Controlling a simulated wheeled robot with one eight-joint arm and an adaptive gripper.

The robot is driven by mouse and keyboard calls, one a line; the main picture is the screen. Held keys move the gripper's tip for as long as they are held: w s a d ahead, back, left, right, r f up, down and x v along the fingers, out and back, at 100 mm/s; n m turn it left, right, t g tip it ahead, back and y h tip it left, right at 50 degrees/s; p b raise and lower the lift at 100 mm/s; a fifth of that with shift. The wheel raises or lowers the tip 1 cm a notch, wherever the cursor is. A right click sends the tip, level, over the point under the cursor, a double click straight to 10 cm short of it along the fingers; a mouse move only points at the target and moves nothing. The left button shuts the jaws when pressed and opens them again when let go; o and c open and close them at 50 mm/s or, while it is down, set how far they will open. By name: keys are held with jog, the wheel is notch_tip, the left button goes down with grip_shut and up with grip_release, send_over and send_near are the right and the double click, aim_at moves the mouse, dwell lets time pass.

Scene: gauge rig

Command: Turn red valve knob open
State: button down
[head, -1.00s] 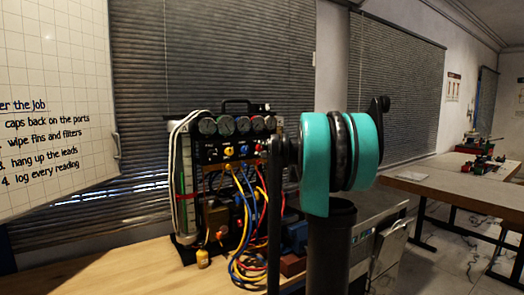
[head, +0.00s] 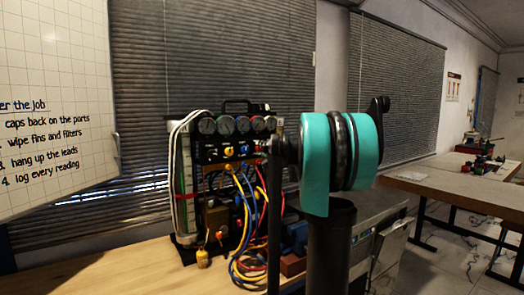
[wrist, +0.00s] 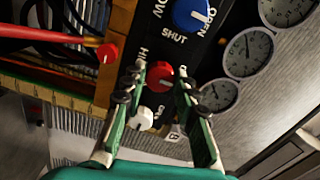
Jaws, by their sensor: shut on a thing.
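The red valve knob (wrist: 159,77) shows in the wrist view on the black panel (wrist: 172,12), below the printed HIGH and beside a printed OPEN. My gripper (wrist: 160,72) has its two green fingers on either side of the knob near their tips, shut on it. The exact contact is too small to make out. In the head view the gauge rig (head: 210,153) stands on the bench, and my arm in the foreground hides its right side.
A blue knob (wrist: 192,14) marked LOW sits farther along the panel. A white knob (wrist: 142,119) lies between my fingers, nearer the palm. Round gauges (wrist: 248,52) line the right side. A red-ended hose (wrist: 106,53) is close on the left. Several coloured hoses (head: 240,235) hang in front of the rig.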

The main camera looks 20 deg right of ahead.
jog(key=c, duration=1.2)
grip_release()
jog(key=shift+o, duration=0.2)
jog(key=v, duration=1.2)
